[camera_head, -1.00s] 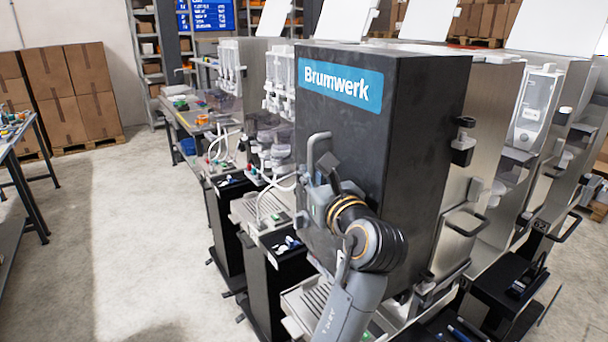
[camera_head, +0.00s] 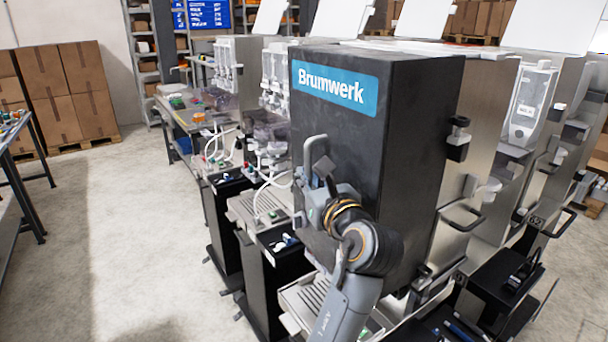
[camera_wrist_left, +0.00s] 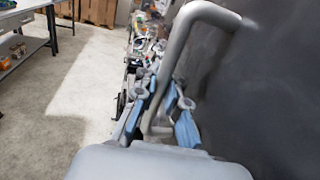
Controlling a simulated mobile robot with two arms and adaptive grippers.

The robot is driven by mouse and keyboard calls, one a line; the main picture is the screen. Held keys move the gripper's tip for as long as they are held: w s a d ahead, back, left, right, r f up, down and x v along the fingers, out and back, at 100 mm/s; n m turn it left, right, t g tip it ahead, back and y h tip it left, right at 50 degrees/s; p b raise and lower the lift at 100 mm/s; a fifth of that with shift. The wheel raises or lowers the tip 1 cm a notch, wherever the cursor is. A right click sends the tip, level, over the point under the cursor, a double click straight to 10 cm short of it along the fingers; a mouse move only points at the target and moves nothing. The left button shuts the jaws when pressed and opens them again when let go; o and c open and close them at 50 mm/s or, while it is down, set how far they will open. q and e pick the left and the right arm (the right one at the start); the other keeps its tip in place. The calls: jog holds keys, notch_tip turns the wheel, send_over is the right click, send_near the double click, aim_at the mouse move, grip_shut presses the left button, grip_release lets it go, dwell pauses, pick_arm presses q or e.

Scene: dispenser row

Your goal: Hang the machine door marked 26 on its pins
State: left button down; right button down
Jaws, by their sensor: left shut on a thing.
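The large black door (camera_head: 400,130), with a blue Brumwerk label (camera_head: 335,88), stands upright in front of a steel machine body. No number 26 is readable on it. My left gripper (camera_head: 326,198) is shut on the door's grey bar handle (camera_head: 311,152). In the left wrist view, the handle (camera_wrist_left: 185,40) runs down between the blue-padded fingers (camera_wrist_left: 160,112). Dark hinge fittings show at the door's right edge, an upper one (camera_head: 458,146) and a lower one (camera_head: 422,280). I cannot tell whether the pins are seated in them. My right gripper is out of view.
More dispensers on black stands line up to the left (camera_head: 275,150) and right (camera_head: 530,105) of the door. A drip tray (camera_head: 305,300) lies below it. A black stand with tools (camera_head: 505,280) is at lower right. The floor (camera_head: 120,230) at left is clear.

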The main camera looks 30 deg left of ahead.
pick_arm(q)
jog(key=shift+w+d+f, duration=0.1)
jog(key=shift+d+f, duration=0.1)
jog(key=shift+f, duration=0.3)
jog(key=shift+s+a+f+p, duration=0.15)
jog(key=shift+s+p, duration=0.1)
jog(key=shift+p, duration=0.15)
dwell(0.6)
jog(key=shift+s+a+p, duration=0.1)
jog(key=shift+s+p, duration=0.2)
jog(key=shift+s+a, duration=0.15)
jog(key=shift+a, duration=0.05)
dwell(0.3)
jog(key=shift+s+d+f, duration=0.15)
jog(key=shift+s+f, duration=0.15)
jog(key=shift+f, duration=0.5)
dwell(0.8)
jog(key=shift+s+a+p, duration=0.1)
jog(key=shift+a+p, duration=0.1)
jog(key=shift+p, duration=0.3)
jog(key=shift+s+a, duration=0.15)
jog(key=shift+s, duration=0.1)
dwell(0.4)
